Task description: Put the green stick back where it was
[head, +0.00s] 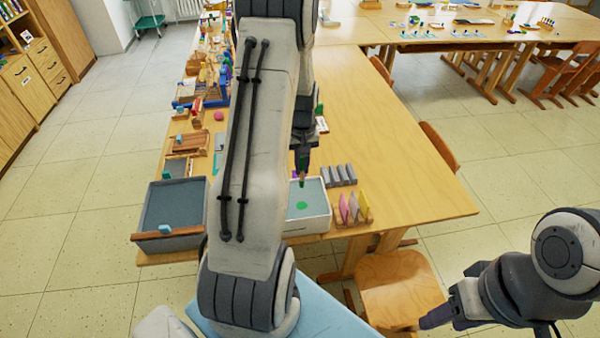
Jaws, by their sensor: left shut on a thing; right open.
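My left gripper (302,168) is above the white-rimmed tray (309,223) near the front of the wooden table. It is shut on a small thin stick with a green lower end (302,183), which points down over the tray. A green round spot (302,205) shows on the tray's grey-green floor just below. I cannot tell whether the stick touches anything. My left arm hides the tray's left part and much of the table. My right gripper (440,315) is at the lower right, away from the table, open and empty.
A grey bin (170,242) with a blue block stands left of my arm. A rack of coloured cards (353,210) and grey blocks (339,175) stand right of the tray. The table's right part (410,165) is clear. A wooden chair (398,285) stands in front.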

